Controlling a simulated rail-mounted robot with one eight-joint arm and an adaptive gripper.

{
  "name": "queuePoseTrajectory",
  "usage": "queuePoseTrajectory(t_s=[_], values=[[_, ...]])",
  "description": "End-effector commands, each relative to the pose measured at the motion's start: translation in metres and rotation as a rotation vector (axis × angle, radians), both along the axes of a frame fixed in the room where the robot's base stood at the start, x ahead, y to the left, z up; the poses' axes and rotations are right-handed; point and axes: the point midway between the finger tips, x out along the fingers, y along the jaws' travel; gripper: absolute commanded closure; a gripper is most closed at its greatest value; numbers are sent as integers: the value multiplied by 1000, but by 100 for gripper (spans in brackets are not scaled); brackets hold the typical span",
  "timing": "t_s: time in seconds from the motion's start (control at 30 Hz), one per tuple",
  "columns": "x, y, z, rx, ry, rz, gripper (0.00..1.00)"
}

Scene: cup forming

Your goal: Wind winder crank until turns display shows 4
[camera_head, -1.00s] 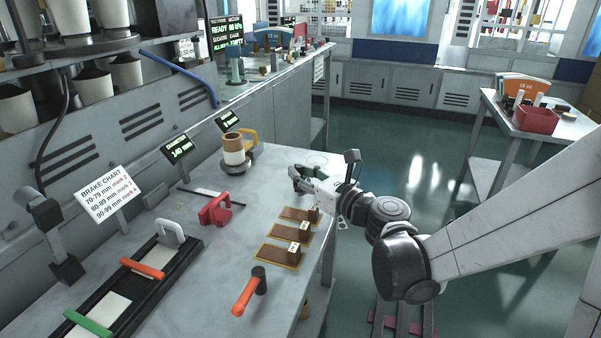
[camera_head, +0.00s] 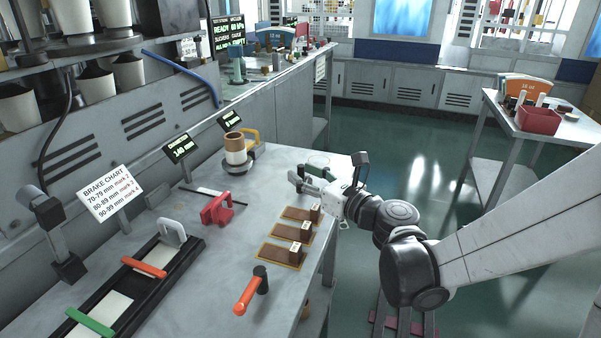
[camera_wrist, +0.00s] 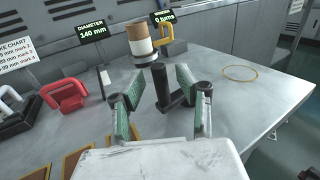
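The turns display (camera_wrist: 164,16) reads what looks like 0 turns in the wrist view; it is small in the head view (camera_head: 231,120). A brown-and-white roll (camera_head: 235,148) stands on a dark round base at the back of the bench, and also shows in the wrist view (camera_wrist: 140,40). A dark upright post (camera_wrist: 160,85), which looks like the crank handle, stands between and beyond my fingertips, with a dark low arm at its foot. My gripper (camera_wrist: 152,94) is open, with green-padded fingers on both sides of the post. Contact with it is not clear.
A yellow handle (camera_head: 251,137) is behind the roll. A red clamp-like thing (camera_head: 217,210) and a diameter display (camera_wrist: 92,31) reading 140 mm are to the left. Several brown blocks on trays (camera_head: 292,254) line the front edge. An orange lever (camera_head: 246,296) is nearer.

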Motion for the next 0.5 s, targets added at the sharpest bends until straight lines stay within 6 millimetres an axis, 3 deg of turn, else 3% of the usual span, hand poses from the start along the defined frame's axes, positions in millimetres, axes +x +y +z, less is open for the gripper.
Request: queuePoseTrajectory(t_s=[0.5], values=[[-68,-63,0,0,0,-1,67]])
